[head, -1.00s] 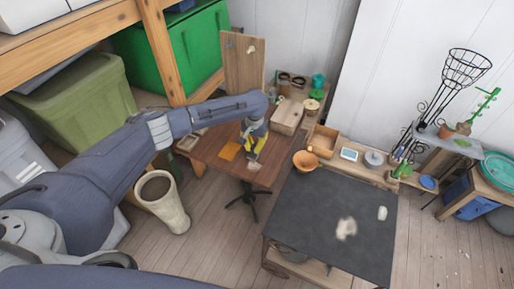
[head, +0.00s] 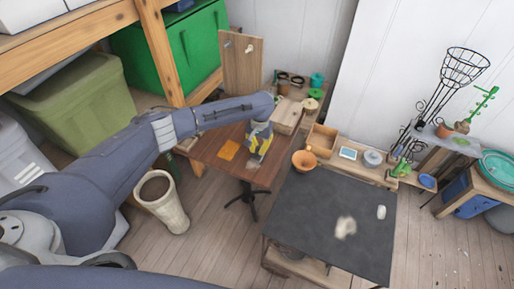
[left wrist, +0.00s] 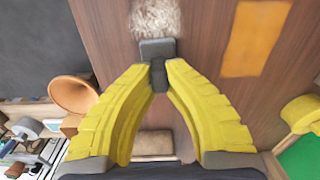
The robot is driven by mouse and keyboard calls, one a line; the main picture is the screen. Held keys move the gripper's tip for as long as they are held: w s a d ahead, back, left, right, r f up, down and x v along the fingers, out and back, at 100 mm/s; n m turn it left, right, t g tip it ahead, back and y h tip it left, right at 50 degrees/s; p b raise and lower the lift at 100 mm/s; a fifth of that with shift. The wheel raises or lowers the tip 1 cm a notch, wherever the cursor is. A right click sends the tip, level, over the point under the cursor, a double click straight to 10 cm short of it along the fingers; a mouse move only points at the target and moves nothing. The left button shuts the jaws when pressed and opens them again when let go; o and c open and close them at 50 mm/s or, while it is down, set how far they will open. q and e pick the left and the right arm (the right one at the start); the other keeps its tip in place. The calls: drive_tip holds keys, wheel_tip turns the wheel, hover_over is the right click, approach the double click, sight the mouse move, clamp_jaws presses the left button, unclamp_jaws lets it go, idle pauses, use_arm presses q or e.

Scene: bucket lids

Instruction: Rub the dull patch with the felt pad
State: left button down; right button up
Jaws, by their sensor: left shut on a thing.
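My left gripper (head: 257,156) is over the brown wooden table (head: 211,151), pointing down. In the left wrist view its yellow fingers (left wrist: 158,74) are shut on the stem of a dark grey block, which I take to be the felt pad (left wrist: 157,48). A pale, fuzzy-edged dull patch (left wrist: 158,17) shows on the wood just beyond the pad's far edge. I cannot tell whether the pad touches the wood or covers part of the patch. In the head view the gripper hides most of the pad. My right gripper is not in view.
An orange square (head: 229,150) lies left of the gripper. An orange bowl (head: 304,160) and an open wooden box (head: 322,139) stand to the right. A dark table (head: 310,215) with a pale blotch (head: 345,227) is at front right. A tall bin (head: 163,203) stands front left.

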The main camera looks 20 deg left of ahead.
use_arm(q)
drive_tip(key=shift+d, duration=0.15)
drive_tip(key=shift+s+d, duration=0.2)
drive_tip(key=shift+d, duration=1)
drive_tip(key=shift+a, duration=0.15)
drive_tip(key=shift+w+a, duration=0.2)
drive_tip(key=shift+a, duration=1)
drive_tip(key=shift+a, duration=0.2)
drive_tip(key=shift+w+a, duration=0.2)
drive_tip(key=shift+a, duration=0.95)
drive_tip(key=shift+s+d, duration=0.1)
drive_tip(key=shift+s+d, duration=0.55)
drive_tip(key=shift+s, duration=0.2)
drive_tip(key=shift+s+d, duration=0.55)
drive_tip(key=shift+s, duration=0.15)
